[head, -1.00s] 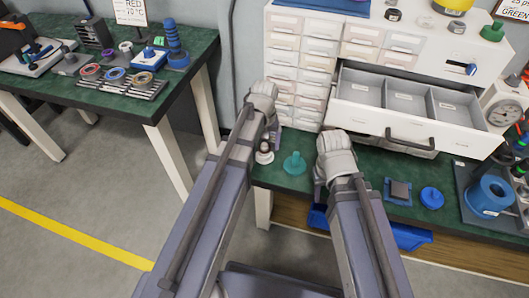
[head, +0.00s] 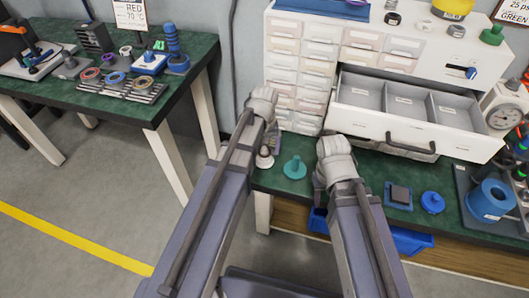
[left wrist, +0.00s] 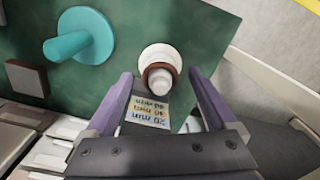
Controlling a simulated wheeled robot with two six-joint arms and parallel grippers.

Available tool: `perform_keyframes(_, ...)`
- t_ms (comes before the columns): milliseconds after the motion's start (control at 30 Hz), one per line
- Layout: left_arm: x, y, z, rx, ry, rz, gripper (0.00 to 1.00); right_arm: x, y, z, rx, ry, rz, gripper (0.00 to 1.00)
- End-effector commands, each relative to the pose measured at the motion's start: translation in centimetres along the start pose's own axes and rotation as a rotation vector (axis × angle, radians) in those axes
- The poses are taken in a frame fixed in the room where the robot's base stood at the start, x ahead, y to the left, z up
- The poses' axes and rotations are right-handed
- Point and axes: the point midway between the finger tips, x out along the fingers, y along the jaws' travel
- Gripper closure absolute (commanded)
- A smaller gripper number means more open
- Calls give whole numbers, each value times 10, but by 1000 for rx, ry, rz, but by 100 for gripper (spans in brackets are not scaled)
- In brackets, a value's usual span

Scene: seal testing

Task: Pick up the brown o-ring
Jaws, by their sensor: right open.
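A brown o-ring (left wrist: 148,77) sits around a white post in the left wrist view. The white post (head: 264,158) stands at the left end of the green workbench in the head view. My left gripper (left wrist: 162,77) is open, with one purple finger on each side of the post and ring, apart from both. In the head view my left gripper (head: 271,138) hangs just above the post, partly hidden by its wrist. My right gripper (head: 318,185) is over the bench front, fingers mostly hidden behind its wrist; it is open and nothing shows in it.
A teal knobbed disc (head: 295,168) stands right of the post. An open grey drawer (head: 403,100) juts out above the bench. Blue parts (head: 432,202) stand further right. The side table (head: 190,65) holds several rings.

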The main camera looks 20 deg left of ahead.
Motion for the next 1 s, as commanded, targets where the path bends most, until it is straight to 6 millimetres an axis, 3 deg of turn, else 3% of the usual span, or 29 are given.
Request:
perform_keyframes(67, 0, 0, 0, 0, 0, 0, 20, 0, 0, 0, 0, 0, 0, 54)
perform_keyframes(733, 0, 0, 0, 0, 0, 0, 95, 0, 0, 0, 0, 0, 0, 54)
perform_keyframes(800, 0, 0, 0, 0, 0, 0, 100, 0, 0, 0, 0, 0, 0, 54)
perform_keyframes(1000, -1, 0, 0, 0, 0, 0, 100, -1, 0, 0, 0, 0, 0, 54)
